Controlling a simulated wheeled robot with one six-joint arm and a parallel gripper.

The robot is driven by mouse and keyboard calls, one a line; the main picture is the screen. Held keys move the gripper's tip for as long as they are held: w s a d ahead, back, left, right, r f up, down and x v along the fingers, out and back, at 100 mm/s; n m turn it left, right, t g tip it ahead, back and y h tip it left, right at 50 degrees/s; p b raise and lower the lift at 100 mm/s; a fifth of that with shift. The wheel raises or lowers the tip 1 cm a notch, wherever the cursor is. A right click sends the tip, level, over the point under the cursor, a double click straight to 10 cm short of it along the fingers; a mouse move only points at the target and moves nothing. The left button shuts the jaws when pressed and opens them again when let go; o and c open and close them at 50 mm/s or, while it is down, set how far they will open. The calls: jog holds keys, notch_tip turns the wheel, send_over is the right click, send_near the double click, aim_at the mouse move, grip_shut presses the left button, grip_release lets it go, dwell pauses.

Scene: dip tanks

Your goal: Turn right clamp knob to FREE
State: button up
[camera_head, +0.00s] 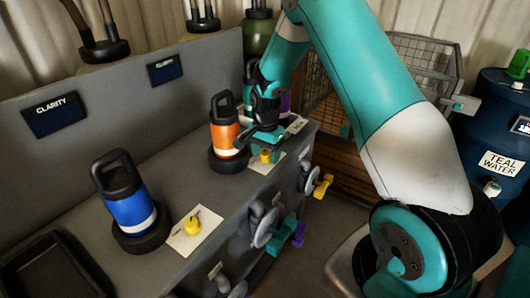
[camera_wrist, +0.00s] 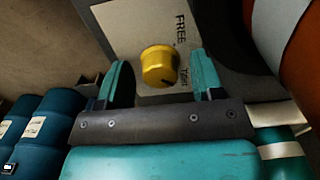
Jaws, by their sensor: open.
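The right clamp knob (camera_wrist: 159,66) is a yellow cylinder on a pale label plate (camera_wrist: 125,25) printed FREE and TIGHT. Its dark pointer mark faces the TIGHT side. In the head view this knob (camera_head: 265,156) sits beside the orange canister (camera_head: 224,130), just below my gripper (camera_head: 264,138). In the wrist view my gripper (camera_wrist: 161,78) is open, one teal finger on each side of the knob, with gaps visible. Whether the fingertips reach down to knob height cannot be told.
A second yellow knob (camera_head: 192,225) sits beside the blue canister (camera_head: 130,205) on the grey bench (camera_head: 165,160). Valves with coloured handles (camera_head: 278,232) stick out from the bench front. A blue TEAL WATER drum (camera_head: 490,125) and a wire basket (camera_head: 425,60) stand at right.

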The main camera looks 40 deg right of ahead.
jog(key=shift+c, duration=0.4)
jog(key=c, duration=0.8)
jog(key=shift+c, duration=0.2)
jog(key=shift+n, duration=0.3)
jog(key=n+p, duration=0.1)
jog(key=n, duration=0.2)
jog(key=shift+r+n, duration=0.1)
jog(key=shift+n, duration=0.2)
jog(key=n, duration=0.4)
jog(key=shift+n+p, duration=0.3)
jog(key=shift+p, duration=0.05)
jog(key=n, duration=0.4)
jog(key=shift+p, duration=0.3)
jog(key=shift+n, duration=2.5)
